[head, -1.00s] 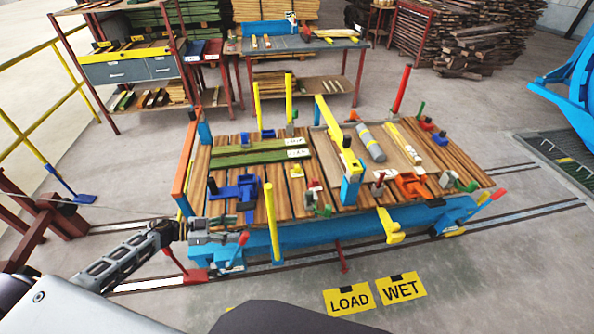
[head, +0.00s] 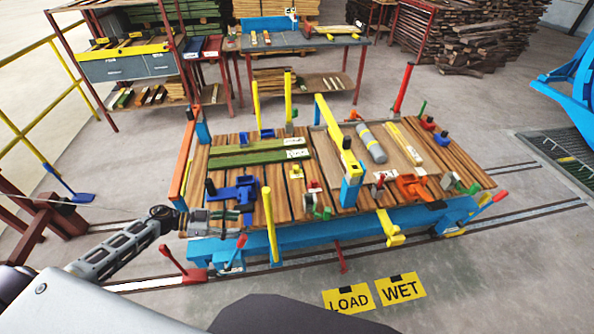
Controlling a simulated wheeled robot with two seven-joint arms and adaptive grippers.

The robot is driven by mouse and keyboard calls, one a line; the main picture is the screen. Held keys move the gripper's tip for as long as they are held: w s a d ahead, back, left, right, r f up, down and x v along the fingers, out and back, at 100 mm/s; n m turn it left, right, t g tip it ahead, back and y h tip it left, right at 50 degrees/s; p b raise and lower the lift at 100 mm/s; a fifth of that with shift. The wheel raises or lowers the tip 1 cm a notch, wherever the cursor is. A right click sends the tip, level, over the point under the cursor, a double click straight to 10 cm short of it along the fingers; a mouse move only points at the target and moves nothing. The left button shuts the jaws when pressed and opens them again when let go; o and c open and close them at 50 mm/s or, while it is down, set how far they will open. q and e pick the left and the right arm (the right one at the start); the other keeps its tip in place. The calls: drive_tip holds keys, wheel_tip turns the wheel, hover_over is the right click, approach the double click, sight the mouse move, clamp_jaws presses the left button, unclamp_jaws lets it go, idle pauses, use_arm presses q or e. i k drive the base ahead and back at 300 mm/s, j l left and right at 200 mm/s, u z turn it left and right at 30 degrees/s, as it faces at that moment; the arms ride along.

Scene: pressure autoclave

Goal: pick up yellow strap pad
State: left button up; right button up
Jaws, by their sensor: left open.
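I cannot tell for sure which piece is the yellow strap pad. A small yellow piece (head: 313,185) lies on the wooden deck near the front middle, close to a red block. A larger yellow bracket (head: 390,230) hangs at the cart's front edge. My left gripper (head: 238,215) is open and empty at the front left corner of the cart, its fingers pointing right, beside the blue clamp (head: 240,190) and left of both yellow pieces. My right gripper is not in view.
The cart's wooden deck (head: 283,203) carries green boards (head: 250,158), a grey roll (head: 371,143) and an orange clamp (head: 410,187). A yellow post (head: 271,225) stands just right of my left gripper. A yellow bar (head: 338,135) crosses the deck's middle.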

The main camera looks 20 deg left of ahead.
sight(296, 173)
drive_tip(key=i+j, duration=0.1)
drive_tip(key=i, duration=1.3)
